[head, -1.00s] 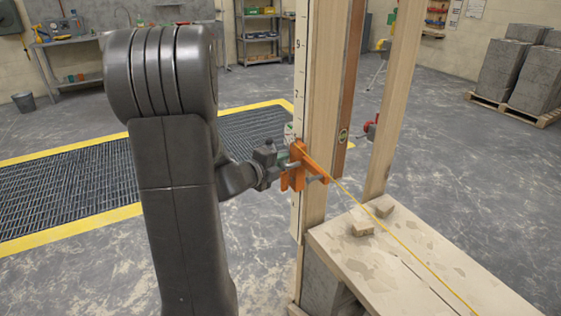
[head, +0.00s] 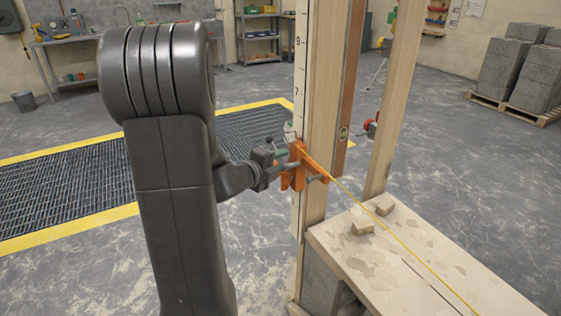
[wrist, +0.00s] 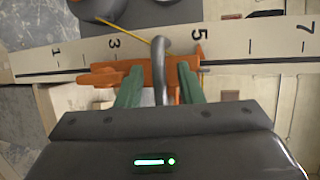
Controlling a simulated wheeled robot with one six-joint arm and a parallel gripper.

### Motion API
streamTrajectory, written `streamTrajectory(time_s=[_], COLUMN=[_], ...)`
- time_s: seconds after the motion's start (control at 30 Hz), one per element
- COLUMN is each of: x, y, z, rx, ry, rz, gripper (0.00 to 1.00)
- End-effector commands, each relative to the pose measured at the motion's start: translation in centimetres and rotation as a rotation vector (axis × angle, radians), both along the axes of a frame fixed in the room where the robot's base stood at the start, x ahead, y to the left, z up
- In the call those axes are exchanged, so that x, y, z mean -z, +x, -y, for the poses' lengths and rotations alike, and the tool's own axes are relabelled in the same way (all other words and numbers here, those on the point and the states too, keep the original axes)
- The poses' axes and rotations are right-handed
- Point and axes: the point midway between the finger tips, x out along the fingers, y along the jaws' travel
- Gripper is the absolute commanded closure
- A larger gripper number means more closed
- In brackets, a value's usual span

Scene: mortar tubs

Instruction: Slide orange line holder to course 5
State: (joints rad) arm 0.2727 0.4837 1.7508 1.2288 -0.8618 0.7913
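The orange line holder (head: 298,165) sits on the pale, marked pole (head: 300,75). A yellow line runs from it down to the right. In the wrist view the holder (wrist: 105,77) lies across the numbered scale (wrist: 250,45), its right end near the 5 mark and its left end left of the 3. My gripper (head: 287,157) is at the holder's left side. In the wrist view my gripper's green fingers (wrist: 159,75) stand apart at the holder, with a grey bent bar (wrist: 162,62) between them. Contact at the fingertips is hard to see.
A wooden post stands behind the pole, with another post (head: 392,95) to the right. A floor grate (head: 60,190) lies left. Grey blocks (head: 505,70) are stacked on a pallet at right.

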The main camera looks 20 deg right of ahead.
Motion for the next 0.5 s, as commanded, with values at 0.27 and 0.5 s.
streamTrajectory(time_s=[0.27,0.5], x=[-1.3,-2.1], y=[-2.6,-4.8], z=[-5.3,-9.2], rx=[-0.006,-0.003], ry=[0.001,0.001], rz=[0.002,0.002], gripper=[0.66,0.66])
